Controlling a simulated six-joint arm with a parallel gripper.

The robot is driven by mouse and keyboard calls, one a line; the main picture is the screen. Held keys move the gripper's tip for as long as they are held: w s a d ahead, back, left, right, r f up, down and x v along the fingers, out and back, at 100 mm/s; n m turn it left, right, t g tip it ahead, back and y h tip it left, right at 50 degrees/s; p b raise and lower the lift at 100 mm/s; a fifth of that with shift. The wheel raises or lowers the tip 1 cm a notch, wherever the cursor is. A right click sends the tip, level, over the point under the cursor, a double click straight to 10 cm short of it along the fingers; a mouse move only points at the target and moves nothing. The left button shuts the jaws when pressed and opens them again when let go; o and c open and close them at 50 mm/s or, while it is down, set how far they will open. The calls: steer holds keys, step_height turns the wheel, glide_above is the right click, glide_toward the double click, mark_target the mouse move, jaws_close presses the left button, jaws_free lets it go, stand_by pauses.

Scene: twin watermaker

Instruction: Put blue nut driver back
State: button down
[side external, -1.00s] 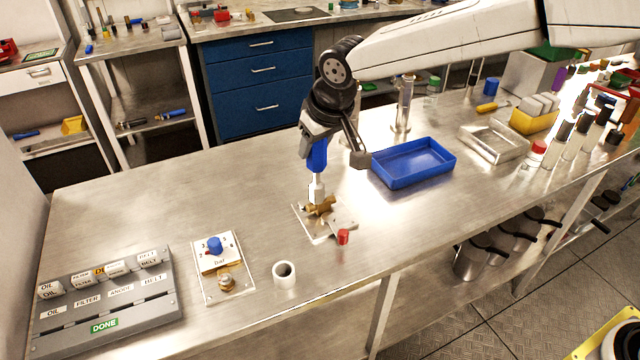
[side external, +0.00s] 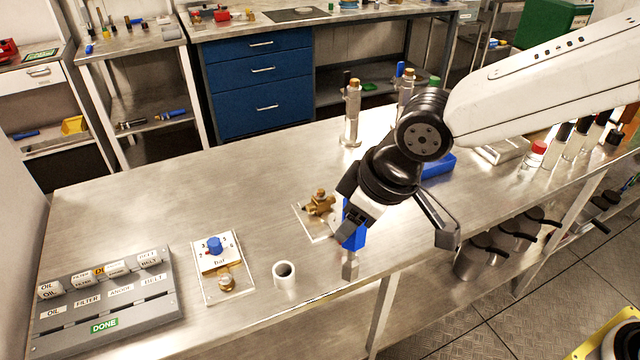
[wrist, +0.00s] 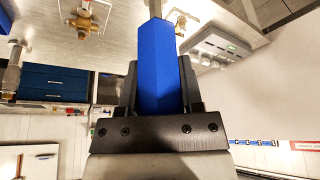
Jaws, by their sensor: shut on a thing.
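The blue nut driver (side external: 355,237) hangs from my gripper (side external: 353,217) with its metal socket end pointing down, near the bench's front edge. My gripper is shut on its blue handle. In the wrist view the blue handle (wrist: 158,65) stands between the fingers of my gripper (wrist: 158,95). The driver is to the right of a small white cylinder (side external: 285,275), open at the top, and apart from it. I cannot tell exactly how high the socket is above the bench.
A brass valve (side external: 320,203) on a metal plate lies just left of the driver. A blue tray (side external: 438,165) is partly hidden behind my arm.

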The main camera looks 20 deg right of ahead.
steer(key=w+a+f, duration=0.7)
steer(key=w+f, duration=0.2)
steer(key=w, duration=0.2)
steer(key=shift+w+f, duration=0.15)
steer(key=shift+w, duration=0.1)
stand_by(0.5)
steer(key=shift+s+d+x, duration=0.15)
steer(key=shift+x, duration=0.75)
steer(key=shift+s+d+x, duration=0.15)
steer(key=shift+x, duration=0.75)
steer(key=shift+f, duration=0.3)
steer(key=shift+c, duration=1.2)
jaws_free()
